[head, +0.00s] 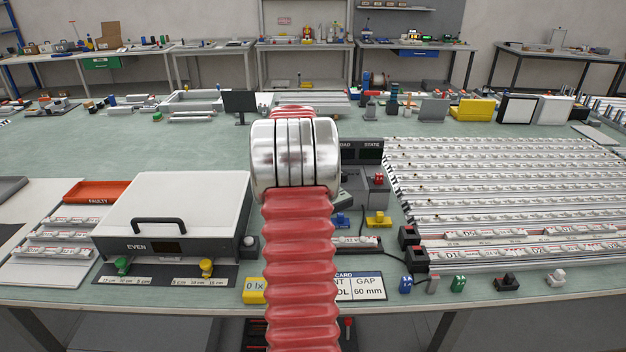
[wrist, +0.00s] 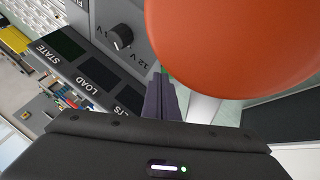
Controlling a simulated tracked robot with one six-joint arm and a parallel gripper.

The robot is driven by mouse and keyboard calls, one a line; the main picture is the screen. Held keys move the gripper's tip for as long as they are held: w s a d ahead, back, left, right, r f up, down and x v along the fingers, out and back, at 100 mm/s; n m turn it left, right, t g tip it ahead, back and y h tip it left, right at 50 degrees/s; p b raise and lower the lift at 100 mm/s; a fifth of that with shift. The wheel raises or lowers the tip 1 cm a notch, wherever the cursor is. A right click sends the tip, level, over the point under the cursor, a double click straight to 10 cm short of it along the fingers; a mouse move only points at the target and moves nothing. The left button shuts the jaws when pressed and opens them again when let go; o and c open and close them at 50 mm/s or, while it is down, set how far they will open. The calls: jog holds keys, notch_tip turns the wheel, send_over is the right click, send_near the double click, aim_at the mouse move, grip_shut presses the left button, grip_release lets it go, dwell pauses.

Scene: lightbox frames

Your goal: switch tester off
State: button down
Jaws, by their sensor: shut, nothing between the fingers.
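The tester shows in the wrist view as a grey panel (wrist: 143,30) with a black knob (wrist: 120,37) near a "12 V" mark. Its dark display strip (wrist: 77,70) carries the words STATE and LOAD, and the screens look dark. In the head view, part of the display strip (head: 361,150) shows right of my arm, which hides much of the tester. My gripper (wrist: 163,82) is shut and empty, its fingertips close to the panel's edge beside the knob. A small green spot shows at the tips. I cannot tell whether they touch anything. The head view hides my gripper.
A large orange rounded thing (wrist: 235,40) fills the wrist view's upper right, very close. In the head view, a white lightbox (head: 180,200) stands left of my arm. Racks of light strips (head: 500,185) fill the right. Green bench top (head: 130,150) is clear behind the lightbox.

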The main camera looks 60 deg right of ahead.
jog(key=shift+w+r, duration=0.1)
jog(key=shift+r, duration=1.85)
jog(key=shift+d, duration=0.1)
